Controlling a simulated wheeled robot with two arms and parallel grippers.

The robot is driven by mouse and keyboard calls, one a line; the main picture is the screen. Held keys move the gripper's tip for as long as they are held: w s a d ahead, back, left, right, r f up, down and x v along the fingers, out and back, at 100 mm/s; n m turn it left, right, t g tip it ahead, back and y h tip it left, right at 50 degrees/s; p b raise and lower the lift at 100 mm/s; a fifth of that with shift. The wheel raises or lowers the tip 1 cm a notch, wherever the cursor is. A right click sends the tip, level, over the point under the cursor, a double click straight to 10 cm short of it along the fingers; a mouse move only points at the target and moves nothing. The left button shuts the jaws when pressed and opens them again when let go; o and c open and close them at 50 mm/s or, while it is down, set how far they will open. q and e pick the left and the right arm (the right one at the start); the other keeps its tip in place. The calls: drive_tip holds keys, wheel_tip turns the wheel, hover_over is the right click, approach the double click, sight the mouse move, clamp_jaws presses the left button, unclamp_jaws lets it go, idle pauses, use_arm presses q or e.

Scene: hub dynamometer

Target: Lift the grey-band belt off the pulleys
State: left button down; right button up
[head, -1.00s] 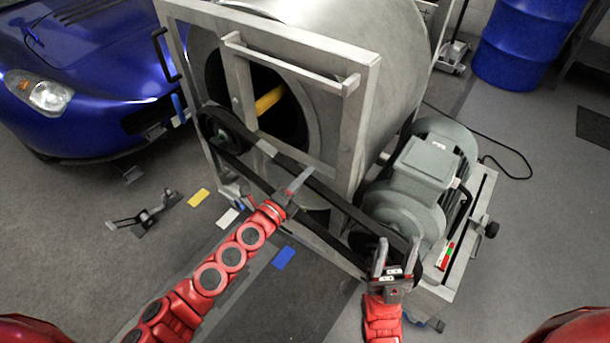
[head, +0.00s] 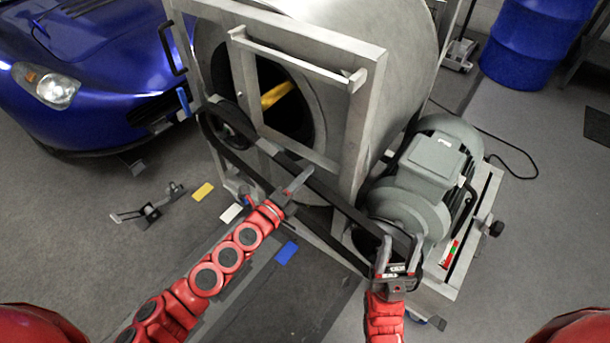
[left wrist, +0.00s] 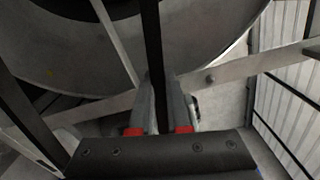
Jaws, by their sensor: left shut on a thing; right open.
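The dark belt (head: 335,203) loops around the large pulley (head: 231,133) at the left and the smaller pulley (head: 366,241) below the motor. My left gripper (head: 301,181) is shut on the upper run of the belt, between the pulleys. In the left wrist view the belt (left wrist: 153,50) passes between the fingers (left wrist: 160,108) as a dark upright strip. My right gripper (head: 401,246) is open near the belt's right end, beside the small pulley; whether it touches the belt cannot be told.
The grey motor (head: 428,173) stands right of the belt, and the drum's metal frame (head: 371,125) rises behind it. A blue car (head: 90,75) is at the left. A pedal-like part (head: 150,208) and coloured floor markers lie on the floor.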

use_arm(q)
drive_tip(key=shift+s+a, duration=0.1)
drive_tip(key=shift+s+a+r, duration=0.1)
drive_tip(key=shift+s+a, duration=0.2)
drive_tip(key=shift+s, duration=0.3)
drive_tip(key=v, duration=1)
drive_tip(key=shift+s+a+r+b, duration=0.2)
drive_tip(key=shift+s+r+b, duration=0.05)
drive_tip(key=shift+b, duration=0.1)
idle(0.4)
